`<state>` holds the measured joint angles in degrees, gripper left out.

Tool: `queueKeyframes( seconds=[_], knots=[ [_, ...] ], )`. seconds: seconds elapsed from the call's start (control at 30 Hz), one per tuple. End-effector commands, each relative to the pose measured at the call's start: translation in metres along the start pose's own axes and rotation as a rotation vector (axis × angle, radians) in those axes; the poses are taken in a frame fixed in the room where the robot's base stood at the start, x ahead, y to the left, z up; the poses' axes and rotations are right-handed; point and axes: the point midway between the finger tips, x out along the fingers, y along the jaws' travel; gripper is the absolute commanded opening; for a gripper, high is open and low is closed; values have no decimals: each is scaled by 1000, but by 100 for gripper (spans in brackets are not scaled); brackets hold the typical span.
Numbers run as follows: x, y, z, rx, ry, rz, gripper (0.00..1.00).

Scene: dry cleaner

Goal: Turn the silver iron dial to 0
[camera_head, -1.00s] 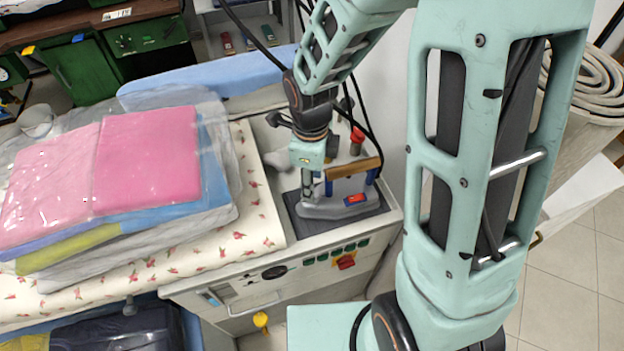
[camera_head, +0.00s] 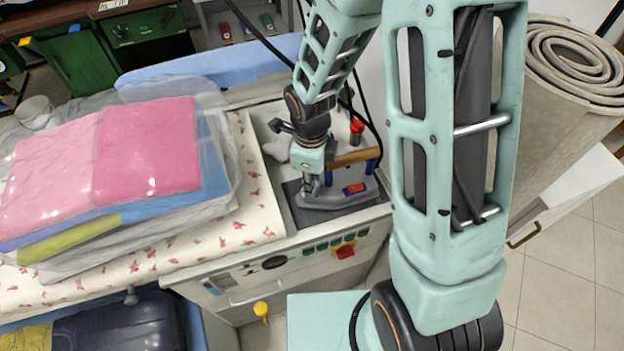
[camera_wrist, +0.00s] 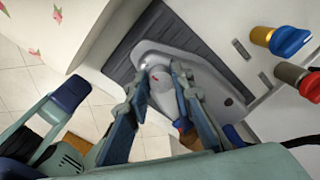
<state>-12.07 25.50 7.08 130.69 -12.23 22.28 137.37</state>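The silver iron (camera_head: 338,198) rests on a dark pad (camera_head: 367,203) on the machine's top, with a wooden handle (camera_head: 355,157), blue posts and a red part on its side. My gripper (camera_head: 310,190) points down at the left end of the iron and partly hides it. In the wrist view, a round silver dial (camera_wrist: 158,80) with a small red mark sits on the iron (camera_wrist: 226,96). The open fingers of my gripper (camera_wrist: 160,76) stand on either side of the dial. I cannot tell whether either finger touches it. The dial's numbers are too small to read.
Bagged folded clothes (camera_head: 148,150) lie on the flowered board (camera_head: 250,190) left of the iron. A red-topped valve (camera_head: 357,128) stands behind the iron; the wrist view shows a blue knob (camera_wrist: 290,41) too. The front panel has a red switch (camera_head: 345,251).

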Motion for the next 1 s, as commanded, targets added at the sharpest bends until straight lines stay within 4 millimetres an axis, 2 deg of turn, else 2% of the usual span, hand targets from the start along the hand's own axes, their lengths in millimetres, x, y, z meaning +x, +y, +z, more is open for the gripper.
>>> queueKeyframes(
  seconds=[0.03, 0.1, 0.47, 0.67, 1.0],
  knots=[
    [0, 0, 0, 0, 0, 0, 8],
    [0, 0, 0, 0, 0, 0, 0],
    [1, 0, 0, -46, -3, 0, 0],
    [2, 0, 0, -160, -10, -2, 0],
    [2, 1, 0, -467, -23, -2, 0]
  ],
)
